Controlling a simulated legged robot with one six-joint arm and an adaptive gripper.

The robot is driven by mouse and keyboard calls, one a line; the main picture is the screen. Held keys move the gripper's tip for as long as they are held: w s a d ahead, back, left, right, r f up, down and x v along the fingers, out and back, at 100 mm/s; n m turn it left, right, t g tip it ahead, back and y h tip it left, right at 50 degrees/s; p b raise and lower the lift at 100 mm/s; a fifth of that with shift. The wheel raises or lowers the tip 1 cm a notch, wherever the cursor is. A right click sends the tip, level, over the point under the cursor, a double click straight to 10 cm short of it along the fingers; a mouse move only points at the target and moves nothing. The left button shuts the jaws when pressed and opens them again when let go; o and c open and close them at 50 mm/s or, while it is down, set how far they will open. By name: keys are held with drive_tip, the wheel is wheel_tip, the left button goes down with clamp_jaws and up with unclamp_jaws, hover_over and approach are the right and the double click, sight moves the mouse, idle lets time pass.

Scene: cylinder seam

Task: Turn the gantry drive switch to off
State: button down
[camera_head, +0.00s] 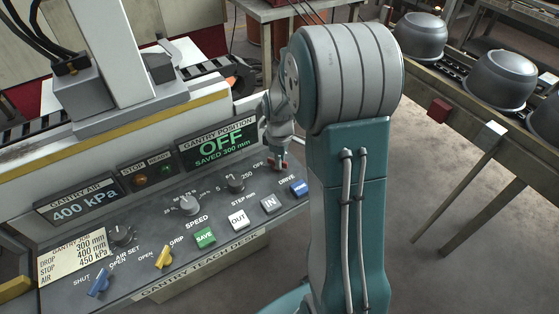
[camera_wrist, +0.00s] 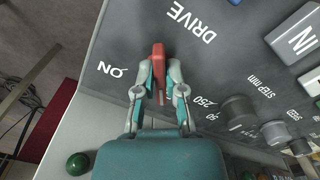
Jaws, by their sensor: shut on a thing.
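The gantry drive switch is a small red handle (camera_wrist: 158,62) on the grey panel, beside the printed words DRIVE and ON in the wrist view. My gripper (camera_wrist: 159,88) is shut on it, a finger on each side. The handle runs roughly up and down in the wrist view, and ON is printed to its left. In the head view my gripper (camera_head: 281,163) reaches down to the switch, and only a little red shows. The word OFF is printed left of it there. I cannot tell which label the handle points to.
The gantry position display (camera_head: 219,143) reads OFF, saved 300 mm. A conveyor with metal pots (camera_head: 502,78) stands at the right.

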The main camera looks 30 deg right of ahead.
drive_tip(key=shift+w+r+n, duration=0.1)
drive_tip(key=shift+w+n, duration=0.15)
drive_tip(key=shift+n, duration=0.65)
drive_tip(key=c, duration=0.7)
unclamp_jaws()
drive_tip(key=shift+s, duration=0.1)
wheel_tip(320, 180, up, 12)
drive_tip(key=shift+f, duration=0.1)
